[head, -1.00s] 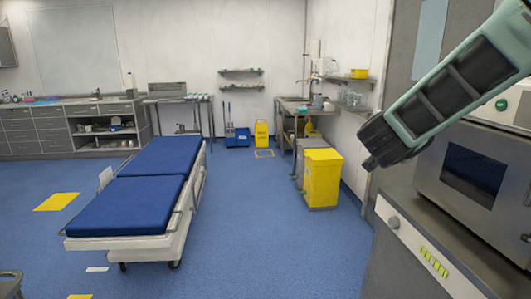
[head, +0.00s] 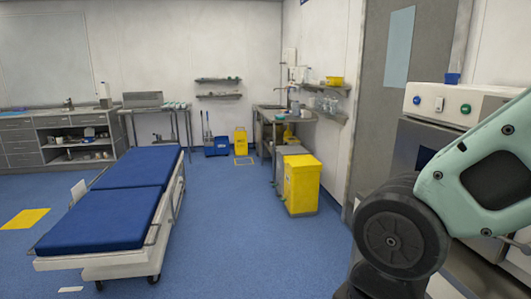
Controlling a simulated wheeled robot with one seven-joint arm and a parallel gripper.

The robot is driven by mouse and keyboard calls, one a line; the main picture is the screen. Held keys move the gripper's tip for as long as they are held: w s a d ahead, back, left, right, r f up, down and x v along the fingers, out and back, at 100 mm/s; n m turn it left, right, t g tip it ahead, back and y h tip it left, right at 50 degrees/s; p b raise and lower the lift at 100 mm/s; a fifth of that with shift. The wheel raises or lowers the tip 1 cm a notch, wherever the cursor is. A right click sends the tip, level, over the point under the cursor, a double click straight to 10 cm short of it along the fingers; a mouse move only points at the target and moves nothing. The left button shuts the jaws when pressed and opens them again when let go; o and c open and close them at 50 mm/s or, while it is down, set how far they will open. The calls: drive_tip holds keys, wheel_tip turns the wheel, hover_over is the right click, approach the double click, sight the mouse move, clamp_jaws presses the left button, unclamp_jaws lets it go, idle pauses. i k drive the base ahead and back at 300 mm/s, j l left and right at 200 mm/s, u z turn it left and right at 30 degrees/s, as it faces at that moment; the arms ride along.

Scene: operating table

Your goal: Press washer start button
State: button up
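A steel-fronted machine (head: 412,143), apparently the washer, stands at the right in the head view. Its pale top panel (head: 490,101) carries a blue button (head: 417,100), a white button (head: 440,103) and a green button (head: 465,108). I cannot read any label that tells which is start. My mint-green arm with its dark round joint covers much of the machine's door, below the buttons. A small dark window shows beside the arm. My gripper does not show in the head view.
A blue cup (head: 452,79) stands on top of the machine. A yellow bin (head: 301,186) stands left of the machine. A blue-padded bed (head: 105,218) stands at the left. Blue floor (head: 245,245) between bed and bin is clear.

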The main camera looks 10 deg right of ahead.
sight(466, 108)
drive_tip(key=z, duration=1)
